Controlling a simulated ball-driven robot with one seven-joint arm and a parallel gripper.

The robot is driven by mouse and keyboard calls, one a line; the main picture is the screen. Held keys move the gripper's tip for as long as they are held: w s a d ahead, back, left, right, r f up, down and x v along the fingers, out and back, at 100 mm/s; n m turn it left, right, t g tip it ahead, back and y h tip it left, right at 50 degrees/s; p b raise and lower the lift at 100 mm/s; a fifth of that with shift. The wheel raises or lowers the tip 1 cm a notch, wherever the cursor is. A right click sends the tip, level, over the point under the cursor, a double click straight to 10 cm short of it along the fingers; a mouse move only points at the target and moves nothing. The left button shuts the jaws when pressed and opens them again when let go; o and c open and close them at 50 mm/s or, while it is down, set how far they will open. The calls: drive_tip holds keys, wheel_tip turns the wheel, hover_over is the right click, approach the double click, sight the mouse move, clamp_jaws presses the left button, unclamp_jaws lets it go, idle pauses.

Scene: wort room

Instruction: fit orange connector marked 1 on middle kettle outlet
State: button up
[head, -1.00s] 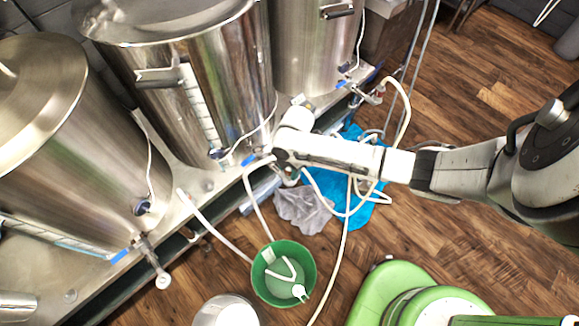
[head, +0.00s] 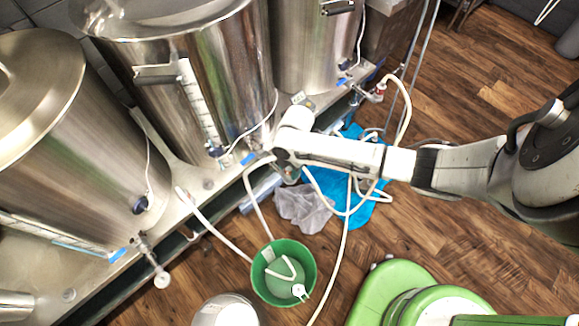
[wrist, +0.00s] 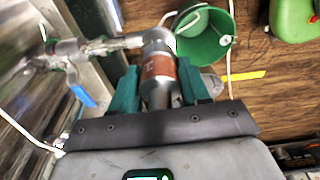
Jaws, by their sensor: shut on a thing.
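My gripper (wrist: 157,84) is shut on a metal connector with an orange-brown band (wrist: 158,68), held between green fingers. A mark on the band is too blurred to read for certain. In the wrist view, the kettle outlet pipe with its valve (wrist: 96,46) and blue handle (wrist: 82,95) comes from the left. The outlet's end lies close to the connector's top; I cannot tell whether they are joined. In the head view, the middle kettle (head: 226,85) stands at the upper centre, with its blue outlet handle (head: 249,158) low at its front. My wrist hides the gripper and connector there.
A green bucket (head: 258,287) with a white hose stands on the floor; it also shows in the wrist view (wrist: 212,48). White hoses, a grey cloth (head: 303,208) and a blue sheet (head: 345,188) lie near the bench. A left kettle (head: 60,150) and right kettle (head: 312,50) flank the middle one.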

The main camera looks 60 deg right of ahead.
drive_tip(key=shift+f+b, duration=1.05)
drive_tip(key=shift+f, duration=0.2)
drive_tip(key=o, duration=1.2)
drive_tip(key=shift+r, duration=0.1)
drive_tip(key=r, duration=0.3)
drive_tip(key=d+r, duration=0.1)
drive_tip(key=r, duration=0.6)
drive_tip(key=shift+s+d+r, duration=0.15)
drive_tip(key=shift+r, duration=0.1)
